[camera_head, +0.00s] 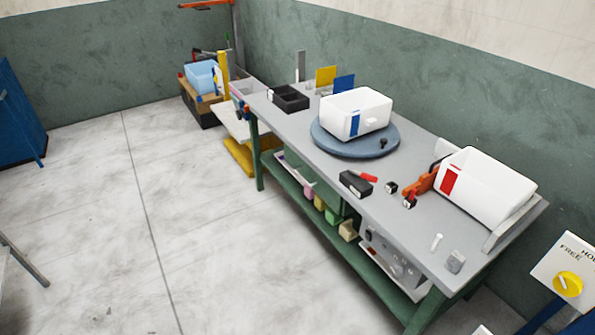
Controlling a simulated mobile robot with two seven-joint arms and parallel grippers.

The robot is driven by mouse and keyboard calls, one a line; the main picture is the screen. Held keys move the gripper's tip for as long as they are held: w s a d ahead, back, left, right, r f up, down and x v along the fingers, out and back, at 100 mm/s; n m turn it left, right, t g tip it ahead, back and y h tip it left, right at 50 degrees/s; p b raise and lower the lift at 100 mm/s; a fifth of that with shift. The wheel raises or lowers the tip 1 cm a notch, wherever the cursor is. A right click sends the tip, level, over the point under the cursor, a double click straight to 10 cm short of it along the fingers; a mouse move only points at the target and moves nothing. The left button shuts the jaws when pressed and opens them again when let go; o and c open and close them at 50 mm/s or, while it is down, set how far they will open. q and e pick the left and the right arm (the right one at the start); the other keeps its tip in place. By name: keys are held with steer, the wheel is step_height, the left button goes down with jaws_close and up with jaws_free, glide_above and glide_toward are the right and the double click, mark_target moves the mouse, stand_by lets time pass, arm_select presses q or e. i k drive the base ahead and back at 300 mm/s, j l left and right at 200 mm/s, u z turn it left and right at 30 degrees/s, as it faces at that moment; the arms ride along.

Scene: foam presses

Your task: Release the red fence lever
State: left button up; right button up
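A red-orange lever-like part (421,186) is on the workbench, just left of a white box with a red label (490,188). A grey fence-like edge (515,225) stands along the box's right side. A smaller red handle (369,177) lies by a black block (355,184) nearer the middle of the bench. I cannot tell for sure which red part is the fence lever, or whether it is locked. Neither of my grippers is in view.
The long grey workbench (310,139) carries a blue turntable (335,148) with a white blue-labelled box (356,113). Small black parts lie near the red-orange part. A panel with a yellow knob (568,284) is at the lower right.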

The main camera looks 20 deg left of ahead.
mark_target(363, 176)
steer(key=u, duration=0.3)
steer(key=i+j, duration=0.15)
steer(key=j, duration=0.25)
steer(key=i+j+z, duration=0.15)
steer(key=j, duration=0.25)
steer(key=i+j, duration=0.2)
steer(key=j, duration=0.2)
steer(key=i+j+z, duration=0.1)
steer(key=j, duration=0.3)
steer(key=i+j, duration=0.2)
steer(key=j, duration=0.25)
steer(key=i+j+z, duration=0.15)
steer(key=j, duration=0.25)
steer(key=i, duration=0.5)
